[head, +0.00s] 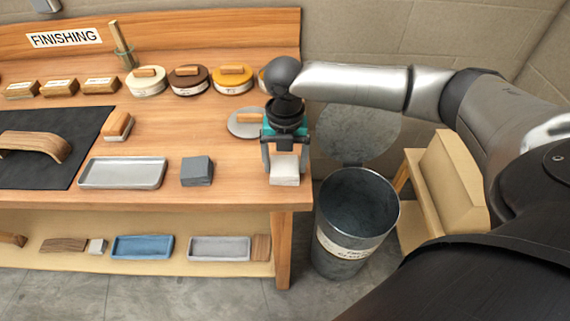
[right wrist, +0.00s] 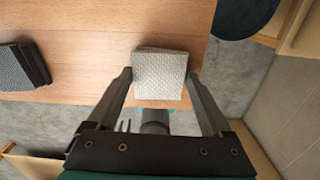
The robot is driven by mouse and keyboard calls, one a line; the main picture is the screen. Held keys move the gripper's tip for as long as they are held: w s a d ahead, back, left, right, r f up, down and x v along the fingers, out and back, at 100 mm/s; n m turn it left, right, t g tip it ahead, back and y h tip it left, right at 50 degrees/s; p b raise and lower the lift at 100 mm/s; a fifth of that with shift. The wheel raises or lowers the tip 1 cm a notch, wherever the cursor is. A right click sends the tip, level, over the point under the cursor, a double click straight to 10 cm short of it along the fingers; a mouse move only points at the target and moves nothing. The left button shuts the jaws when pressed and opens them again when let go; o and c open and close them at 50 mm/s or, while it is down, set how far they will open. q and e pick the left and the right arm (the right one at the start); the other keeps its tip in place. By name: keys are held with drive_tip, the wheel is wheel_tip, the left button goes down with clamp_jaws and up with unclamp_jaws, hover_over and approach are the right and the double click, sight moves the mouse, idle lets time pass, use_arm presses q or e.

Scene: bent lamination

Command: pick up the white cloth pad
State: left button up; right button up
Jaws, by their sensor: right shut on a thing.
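The white cloth pad (head: 285,171) is at the right front corner of the workbench. My right gripper (head: 284,158) points down over it with a finger on each side. In the right wrist view the pad (right wrist: 160,75) shows a woven top and sits between the two fingertips (right wrist: 158,78) of my right gripper, which is shut on it. I cannot tell whether the pad touches the bench or is slightly above it. My left gripper is not in view.
A dark grey block (head: 197,171) and a grey tray (head: 122,173) lie to the left on the bench (head: 235,190). Round tins (head: 188,80) stand behind. An open metal bin (head: 357,215) stands right of the bench edge. A lower shelf holds a blue tray (head: 142,247).

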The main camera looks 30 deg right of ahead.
sight(285, 166)
wheel_tip(285, 166, up, 20)
drive_tip(key=p, duration=0.3)
drive_tip(key=shift+p, duration=0.35)
